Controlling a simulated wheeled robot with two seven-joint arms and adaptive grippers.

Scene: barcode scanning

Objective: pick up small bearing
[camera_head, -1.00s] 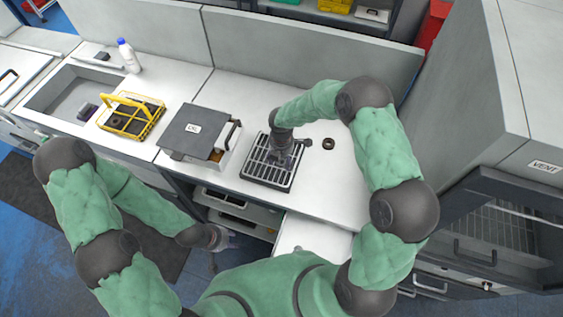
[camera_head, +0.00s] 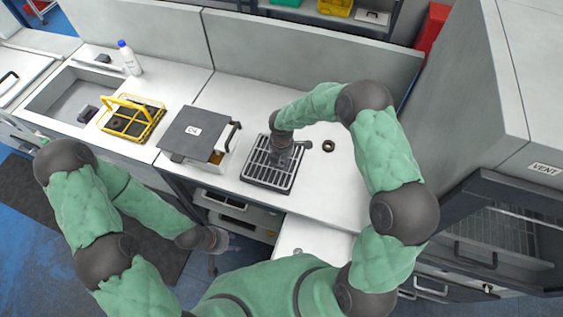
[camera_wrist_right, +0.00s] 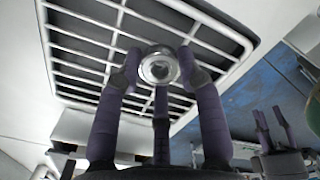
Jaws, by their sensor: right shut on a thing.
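The small bearing (camera_wrist_right: 158,68) is a shiny metal ring in the wrist view. My right gripper (camera_wrist_right: 158,75) is shut on it, its purple-grey fingers around the ring. Behind the bearing is the dark rack with light bars (camera_wrist_right: 85,62). In the head view my right gripper (camera_head: 281,152) is over the rack (camera_head: 262,175) on the counter, and the bearing is too small or hidden to make out there. My left gripper (camera_head: 216,240) hangs low in front of the counter, empty; its fingers look apart in the wrist view (camera_wrist_right: 272,128).
A dark ring (camera_head: 328,146) lies on the counter right of the rack. A grey-lidded box (camera_head: 195,132) stands left of the rack. Further left are a yellow basket (camera_head: 132,118), a sink (camera_head: 62,95) and a white bottle (camera_head: 129,58).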

